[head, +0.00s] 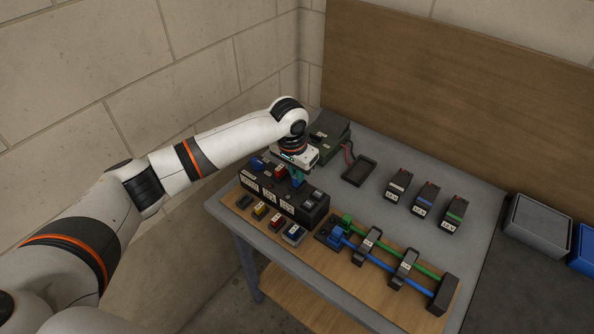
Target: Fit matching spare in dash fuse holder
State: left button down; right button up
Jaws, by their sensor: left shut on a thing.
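The dash fuse holder (310,208) is a long black block with white labels on its front face. A blue fuse (257,163) and a red fuse (280,171) stand in its top. My left gripper (297,178) points down at the holder's top, right of the red fuse, shut on a small blue-green piece, probably a fuse. The fingers mostly hide it, and I cannot tell whether it is seated. In front lie spares: yellow (260,210), red (276,222) and blue (294,234). A dark spot (243,201) left of them shows no coloured fuse. My right gripper is out of view.
Behind are a dark green box (331,127) with wires and an empty black tray (359,171). Three labelled black blocks (426,198) stand at the back right. Blue and green tubes (390,265) run through clips at the front right.

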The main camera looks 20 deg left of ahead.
aim_at(295, 178)
pick_arm(q)
jog(key=shift+f, duration=0.65)
jog(key=c, duration=1.7)
grip_release()
jog(key=shift+c, duration=0.2)
jog(key=shift+r, duration=0.1)
jog(key=r+p, duration=0.1)
jog(key=p, duration=0.1)
jog(key=r+p, duration=0.4)
jog(key=shift+s+a+r, duration=0.1)
jog(key=shift+s+r, duration=0.15)
jog(key=shift+s, duration=0.1)
jog(key=r+p, duration=0.2)
jog(key=p, duration=0.1)
jog(key=shift+s+a+r, duration=0.1)
jog(key=shift+s+r, duration=0.1)
jog(key=shift+r, duration=0.1)
jog(key=shift+s+r, duration=0.2)
jog(key=shift+r, duration=1.15)
